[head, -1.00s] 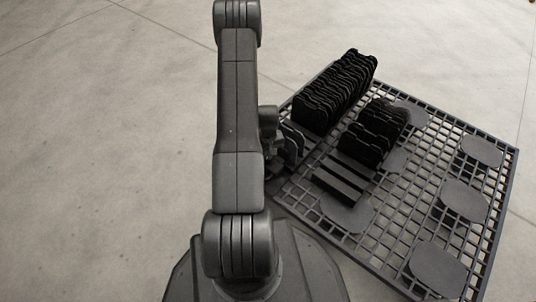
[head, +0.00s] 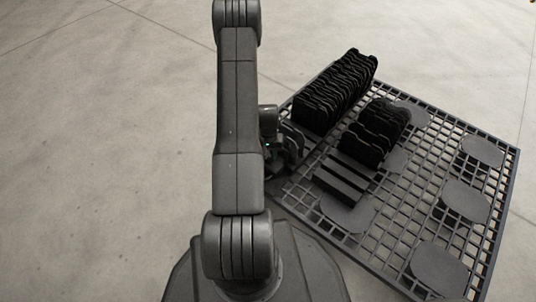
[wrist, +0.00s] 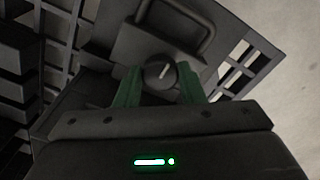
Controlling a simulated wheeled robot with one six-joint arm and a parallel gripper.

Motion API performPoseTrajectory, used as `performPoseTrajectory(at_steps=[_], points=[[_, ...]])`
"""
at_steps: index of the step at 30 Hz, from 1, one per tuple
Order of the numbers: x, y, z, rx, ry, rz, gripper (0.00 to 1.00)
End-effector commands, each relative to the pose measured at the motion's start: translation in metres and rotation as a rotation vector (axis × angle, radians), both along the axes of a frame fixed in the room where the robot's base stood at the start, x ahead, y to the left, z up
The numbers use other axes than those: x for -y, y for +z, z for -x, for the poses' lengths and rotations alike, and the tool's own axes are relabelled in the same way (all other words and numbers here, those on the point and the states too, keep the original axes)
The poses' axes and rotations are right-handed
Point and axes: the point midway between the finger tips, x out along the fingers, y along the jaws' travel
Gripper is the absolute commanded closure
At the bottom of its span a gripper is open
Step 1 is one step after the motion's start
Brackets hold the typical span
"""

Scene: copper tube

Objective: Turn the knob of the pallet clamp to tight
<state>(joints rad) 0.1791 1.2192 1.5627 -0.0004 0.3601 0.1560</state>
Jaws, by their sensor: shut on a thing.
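In the wrist view the clamp's round dark knob (wrist: 160,72) has a pale line on its face, tilted a little right of upright. The knob sits on the dark clamp body (wrist: 135,45), below a bent handle (wrist: 200,25). My gripper (wrist: 160,80) has its two green fingers on either side of the knob and is shut on it. In the head view my gripper (head: 283,150) is at the left edge of the pallet, partly behind my arm. The knob is hidden there.
The grid pallet (head: 405,225) carries two rows of dark upright plates (head: 335,92) (head: 375,132) and several flat round pads (head: 465,200). The concrete floor (head: 100,150) to the left is clear.

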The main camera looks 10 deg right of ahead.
Motion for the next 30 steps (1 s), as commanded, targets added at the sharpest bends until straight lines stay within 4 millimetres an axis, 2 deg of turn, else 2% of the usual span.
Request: performPoseTrajectory(at_steps=[1, 4, 12, 16, 20, 30], points=[[0.0, 0.0, 0.0, 0.0, -0.002, 0.0, 0.62], [0.0, 0.0, 0.0, 0.0, -0.001, 0.0, 0.43], [0.0, 0.001, 0.0, 0.0, 0.0, 0.0, 0.43], [0.0, 0.01, -0.001, 0.002, 0.0, 0.0, 0.43], [0.0, 0.033, -0.001, 0.004, 0.0, 0.0, 0.43], [0.0, 0.109, -0.001, 0.002, 0.0, 0.0, 0.43]])
